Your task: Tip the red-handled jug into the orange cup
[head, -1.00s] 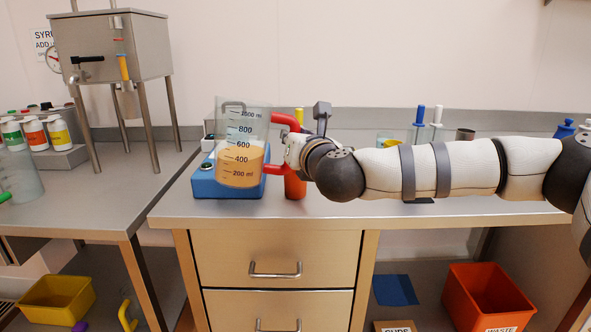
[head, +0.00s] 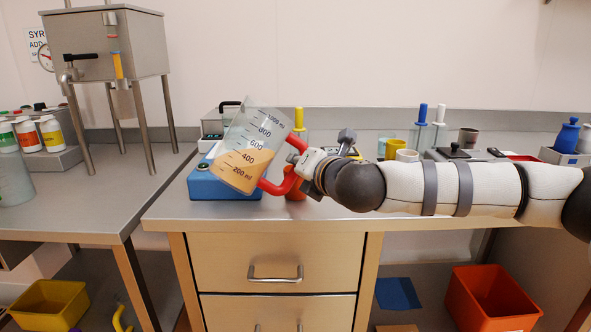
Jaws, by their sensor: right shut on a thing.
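The red-handled jug (head: 252,148) is clear with a printed ml scale and holds tan contents in its lower part. It is tilted, its top leaning right, in front of a blue device on the bench. My right gripper (head: 299,172) is shut on its red handle, at the jug's right side. The orange cup (head: 295,195) is mostly hidden behind the handle and gripper; only a small orange part shows. I cannot tell whether jug and cup touch. No contents show leaving the jug. My left gripper is not in view.
The blue device (head: 203,187) sits behind the jug. A steel hopper (head: 105,45) stands on the left bench. The front bench strip is clear.

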